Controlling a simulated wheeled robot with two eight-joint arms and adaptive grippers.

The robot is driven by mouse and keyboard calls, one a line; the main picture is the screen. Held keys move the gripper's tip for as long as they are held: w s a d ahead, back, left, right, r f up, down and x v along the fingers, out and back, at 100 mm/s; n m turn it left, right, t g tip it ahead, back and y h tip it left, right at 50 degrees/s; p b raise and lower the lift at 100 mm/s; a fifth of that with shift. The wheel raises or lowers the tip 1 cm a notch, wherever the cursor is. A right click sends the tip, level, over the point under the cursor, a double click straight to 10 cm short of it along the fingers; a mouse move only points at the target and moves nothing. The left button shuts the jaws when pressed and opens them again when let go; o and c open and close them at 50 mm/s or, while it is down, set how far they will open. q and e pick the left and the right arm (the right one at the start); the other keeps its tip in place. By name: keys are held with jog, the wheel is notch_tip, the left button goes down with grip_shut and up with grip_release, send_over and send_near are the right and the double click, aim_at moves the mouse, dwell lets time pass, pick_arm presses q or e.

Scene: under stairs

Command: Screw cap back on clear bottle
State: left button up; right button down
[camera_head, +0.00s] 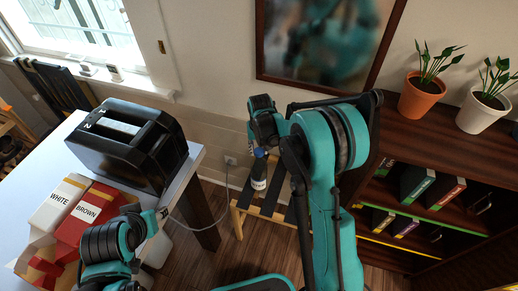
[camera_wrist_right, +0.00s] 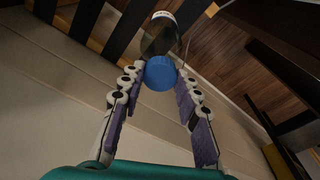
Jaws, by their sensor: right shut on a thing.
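The clear bottle (camera_head: 259,176) has a dark body and a white label, and stands upright on the slatted wooden stand. The blue cap (camera_head: 259,153) is at the bottle's top. My right gripper (camera_head: 259,147) is above the bottle, pointing down. In the right wrist view, the gripper's fingers (camera_wrist_right: 159,82) are on both sides of the blue cap (camera_wrist_right: 160,73), shut on it. The bottle (camera_wrist_right: 159,36) shows just beyond the cap; whether the threads are engaged is hidden. My left arm is at the lower left, but its fingers cannot be made out.
A white table (camera_head: 190,163) at the left holds a black toaster (camera_head: 130,145), a white box (camera_head: 57,203) and a red box (camera_head: 88,214). The slatted stand (camera_head: 238,217) is low beside it. A dark shelf (camera_head: 440,150) with potted plants stands at the right.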

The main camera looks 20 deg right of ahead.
jog(key=shift+f+b, duration=0.6)
jog(key=shift+f, duration=0.3)
